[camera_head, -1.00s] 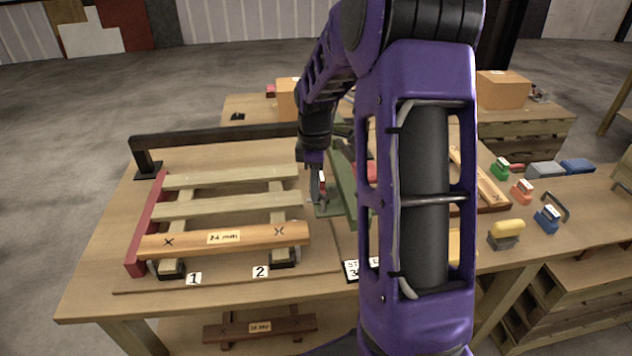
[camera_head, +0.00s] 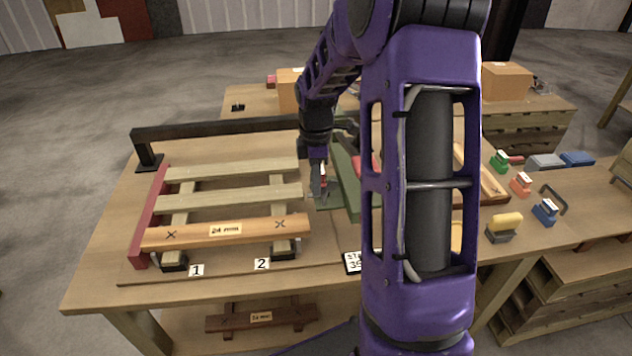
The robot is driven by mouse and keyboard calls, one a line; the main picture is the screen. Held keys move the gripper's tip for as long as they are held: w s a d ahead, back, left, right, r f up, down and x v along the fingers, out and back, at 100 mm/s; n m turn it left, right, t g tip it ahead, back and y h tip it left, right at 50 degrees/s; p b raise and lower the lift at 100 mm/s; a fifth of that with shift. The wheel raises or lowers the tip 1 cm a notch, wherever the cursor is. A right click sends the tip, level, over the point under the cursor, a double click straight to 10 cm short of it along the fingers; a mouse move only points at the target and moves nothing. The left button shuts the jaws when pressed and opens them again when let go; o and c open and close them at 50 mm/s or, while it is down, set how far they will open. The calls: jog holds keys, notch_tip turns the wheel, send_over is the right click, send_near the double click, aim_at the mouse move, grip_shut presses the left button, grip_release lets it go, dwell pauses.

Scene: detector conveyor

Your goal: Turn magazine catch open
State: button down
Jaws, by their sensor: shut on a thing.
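My gripper (camera_head: 321,190) points down beside the green device (camera_head: 346,180), just right of the slatted wooden frame. Its jaws are shut on a small part at the device's left side. A small red piece (camera_head: 323,183) shows at the jaws, but I cannot tell whether it is the magazine catch. The catch itself is too small to make out clearly. My purple arm hides most of the device's right side.
The pallet-like frame (camera_head: 232,197) lies left of my gripper, with a 24 mm board (camera_head: 226,231) along its front. A black bar (camera_head: 220,134) runs behind it. Several coloured blocks, including a yellow-topped one (camera_head: 506,224), stand at the right. Bare tabletop (camera_head: 100,275) shows at the front left.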

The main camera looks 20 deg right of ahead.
jog(key=c, duration=1)
grip_release()
jog(key=shift+o, duration=0.2)
jog(key=shift+r, duration=0.15)
notch_tip(320, 180, up, 17)
jog(key=shift+r, duration=0.1)
